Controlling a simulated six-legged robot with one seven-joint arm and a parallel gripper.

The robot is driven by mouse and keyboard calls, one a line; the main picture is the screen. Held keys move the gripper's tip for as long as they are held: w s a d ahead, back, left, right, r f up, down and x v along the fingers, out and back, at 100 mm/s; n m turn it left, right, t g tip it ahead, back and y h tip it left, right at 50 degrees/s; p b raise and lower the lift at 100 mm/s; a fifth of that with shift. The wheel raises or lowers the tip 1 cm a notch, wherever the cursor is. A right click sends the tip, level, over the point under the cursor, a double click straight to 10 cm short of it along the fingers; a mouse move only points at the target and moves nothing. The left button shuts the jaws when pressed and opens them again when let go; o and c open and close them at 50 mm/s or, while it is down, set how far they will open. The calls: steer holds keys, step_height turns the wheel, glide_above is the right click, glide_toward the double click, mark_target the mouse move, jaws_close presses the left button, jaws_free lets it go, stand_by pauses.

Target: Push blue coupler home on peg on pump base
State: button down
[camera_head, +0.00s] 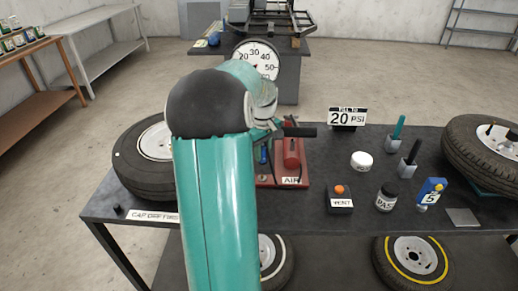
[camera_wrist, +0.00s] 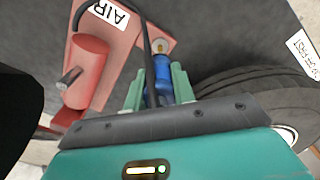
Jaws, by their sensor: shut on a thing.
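The blue coupler (camera_wrist: 163,68) sits between the fingers of my gripper (camera_wrist: 158,84) in the wrist view. A dark hose runs across its front and hides part of it. A small brass-coloured tip (camera_wrist: 160,45) shows at the coupler's far end, over the red pump base (camera_wrist: 150,28). I cannot tell how far the coupler sits on the peg. In the head view, the blue coupler (camera_head: 264,153) shows beside my arm, above the left part of the pump base (camera_head: 265,181). My arm hides most of the gripper there.
The red pump cylinder (camera_head: 291,155) stands right of the coupler, with an AIR label. A tyre (camera_head: 135,175) lies left and another (camera_head: 480,150) right on the dark table. A VENT box (camera_head: 340,200), jars and tools stand right of the pump. A gauge (camera_head: 257,62) is behind.

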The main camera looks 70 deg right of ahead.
mark_target(262, 163)
steer(key=shift+w+f, duration=0.1)
steer(key=shift+w, duration=0.05)
steer(key=shift+f, duration=2.6)
steer(key=shift+f, duration=1.2)
steer(key=c, duration=1.1)
jaws_free()
steer(key=shift+r, duration=3.5)
